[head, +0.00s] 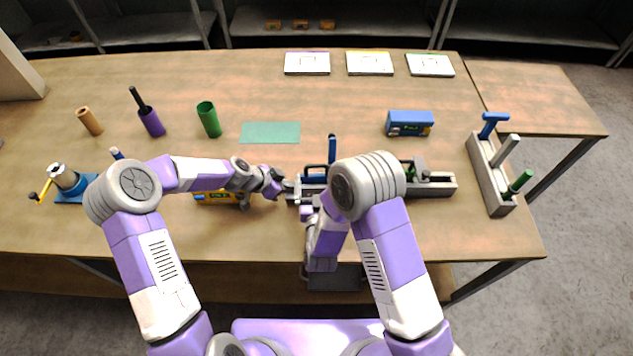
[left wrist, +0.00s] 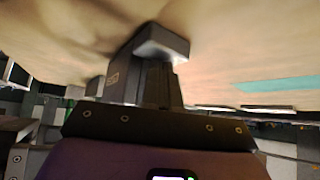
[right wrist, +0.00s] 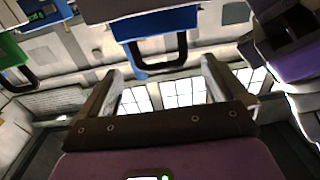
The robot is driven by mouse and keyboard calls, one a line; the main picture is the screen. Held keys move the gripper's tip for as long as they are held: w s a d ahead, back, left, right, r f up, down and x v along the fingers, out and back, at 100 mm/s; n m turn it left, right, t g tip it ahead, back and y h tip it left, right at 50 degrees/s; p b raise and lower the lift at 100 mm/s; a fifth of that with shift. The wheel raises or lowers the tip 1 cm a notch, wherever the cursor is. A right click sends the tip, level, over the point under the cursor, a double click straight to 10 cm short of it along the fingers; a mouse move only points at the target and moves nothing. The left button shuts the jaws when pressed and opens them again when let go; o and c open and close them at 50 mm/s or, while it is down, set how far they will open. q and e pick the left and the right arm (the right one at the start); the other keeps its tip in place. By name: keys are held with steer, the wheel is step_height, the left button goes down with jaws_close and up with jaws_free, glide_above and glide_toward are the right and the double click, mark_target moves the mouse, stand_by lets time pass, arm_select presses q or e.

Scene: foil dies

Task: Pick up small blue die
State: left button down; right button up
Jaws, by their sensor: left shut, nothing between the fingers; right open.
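A blue block (right wrist: 155,22) with a dark loop handle shows at the top of the right wrist view; I cannot tell its size. My right gripper (right wrist: 163,68) is open and empty, and the loop appears between its fingers, not gripped. In the head view its fingers are hidden behind my right arm, near the table's front edge. My left gripper (left wrist: 160,48) is shut and empty; in the head view it is by the grey machine (head: 438,190). A blue box (head: 409,118) with a label lies at the back right. Another blue and yellow box (head: 210,196) is partly hidden under my left arm.
A rack (head: 484,170) with blue, grey and green handles stands at right. Purple (head: 152,122) and green (head: 209,120) cylinders stand at left. A green mat (head: 270,132) lies mid-table. A green block (right wrist: 12,50) with a loop shows in the right wrist view.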

arm_select(q)
steer(key=shift+s+f, duration=0.1)
steer(key=shift+f, duration=0.1)
arm_select(e)
steer(key=w, duration=0.5)
steer(key=shift+w+a, duration=0.15)
steer(key=c, duration=1.8)
step_height(320, 180, up, 10)
steer(key=shift+r, duration=0.1)
arm_select(q)
steer(key=shift+r, duration=0.1)
